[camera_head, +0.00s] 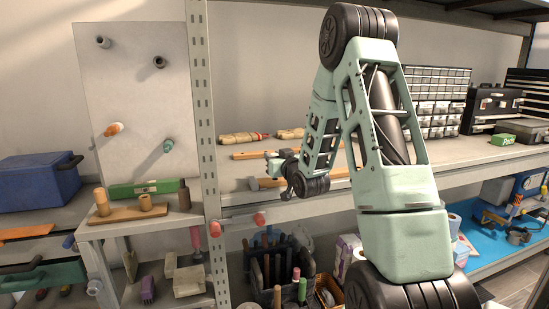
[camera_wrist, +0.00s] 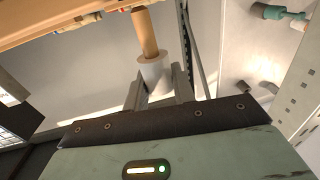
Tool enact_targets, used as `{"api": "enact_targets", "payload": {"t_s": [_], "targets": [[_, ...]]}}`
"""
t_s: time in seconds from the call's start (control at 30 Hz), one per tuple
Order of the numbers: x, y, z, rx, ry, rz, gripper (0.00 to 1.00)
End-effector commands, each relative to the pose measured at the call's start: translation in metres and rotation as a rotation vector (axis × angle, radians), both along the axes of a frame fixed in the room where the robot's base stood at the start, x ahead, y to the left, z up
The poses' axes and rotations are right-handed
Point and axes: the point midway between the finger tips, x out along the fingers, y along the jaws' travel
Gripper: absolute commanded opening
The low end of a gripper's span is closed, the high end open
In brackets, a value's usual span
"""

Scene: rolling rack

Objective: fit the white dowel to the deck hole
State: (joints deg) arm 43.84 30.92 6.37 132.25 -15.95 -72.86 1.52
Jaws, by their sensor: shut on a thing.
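My gripper (camera_wrist: 160,88) is shut on a white cylinder, the white dowel (camera_wrist: 154,72), in the wrist view. The dowel sits between the two finger plates. A tan wooden rod (camera_wrist: 147,34) shows just beyond its far end; I cannot tell whether the two are joined. In the head view my gripper (camera_head: 275,168) is small, above the long shelf near the rack post, and the dowel cannot be made out there. I cannot pick out the deck hole in either view.
A perforated rack post (camera_head: 201,130) stands left of my gripper. A pale panel (camera_head: 130,85) with several pegs is further left. A wooden board (camera_head: 126,213) holding short pegs lies on a low stand. Wooden-handled tools (camera_head: 245,137) lie on the shelf behind my gripper.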

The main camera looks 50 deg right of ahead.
Motion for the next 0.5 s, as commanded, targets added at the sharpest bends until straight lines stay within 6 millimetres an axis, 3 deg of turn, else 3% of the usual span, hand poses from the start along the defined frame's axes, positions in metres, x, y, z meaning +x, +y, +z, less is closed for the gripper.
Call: {"api": "enact_targets", "payload": {"t_s": [0.5], "targets": [[0.000, 0.000, -0.013, 0.000, -0.001, 0.000, 0.01]]}}
